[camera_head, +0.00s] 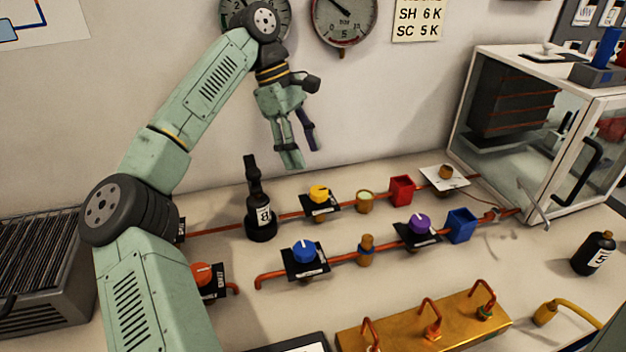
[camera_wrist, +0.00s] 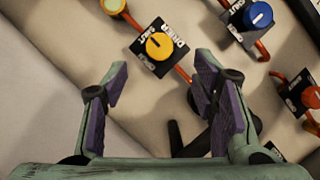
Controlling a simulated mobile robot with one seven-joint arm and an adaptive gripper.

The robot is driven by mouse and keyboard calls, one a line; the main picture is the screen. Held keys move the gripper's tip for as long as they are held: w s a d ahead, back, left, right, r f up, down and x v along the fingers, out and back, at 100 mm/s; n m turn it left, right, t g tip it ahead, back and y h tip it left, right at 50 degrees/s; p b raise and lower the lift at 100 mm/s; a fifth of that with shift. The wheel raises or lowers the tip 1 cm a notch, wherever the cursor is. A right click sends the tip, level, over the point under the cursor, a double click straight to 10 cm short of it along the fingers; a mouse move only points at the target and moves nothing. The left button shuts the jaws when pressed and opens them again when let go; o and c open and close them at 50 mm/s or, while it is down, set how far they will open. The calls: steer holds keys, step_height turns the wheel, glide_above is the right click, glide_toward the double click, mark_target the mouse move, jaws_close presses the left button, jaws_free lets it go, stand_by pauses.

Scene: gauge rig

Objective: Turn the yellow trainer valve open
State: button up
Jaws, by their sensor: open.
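The yellow valve knob (camera_head: 319,192) sits on a black labelled plate (camera_head: 322,208) on the rear copper pipe. In the wrist view the yellow knob (camera_wrist: 158,45) is ahead of the fingers, with a pointer mark on its face and lettering on the plate around it. My gripper (camera_head: 302,158) hangs in the air above and behind the bench, up and left of the yellow knob. In the wrist view my gripper (camera_wrist: 163,95) is open, with two purple-padded fingers apart and nothing between them. It does not touch the knob.
A black bottle (camera_head: 260,212) stands left of the yellow valve. Blue (camera_head: 304,250), purple (camera_head: 419,223) and orange (camera_head: 202,274) knobs are nearby. A red block (camera_head: 401,190) is to the right. A glass-sided cabinet (camera_head: 541,150) stands at the right.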

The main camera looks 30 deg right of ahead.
mark_target(318, 190)
steer(key=p+x, duration=0.2)
steer(key=x, duration=0.6)
steer(key=shift+s+d+f, duration=0.1)
steer(key=shift+f, duration=0.3)
steer(key=shift+c, duration=0.4)
steer(key=c, duration=1.1)
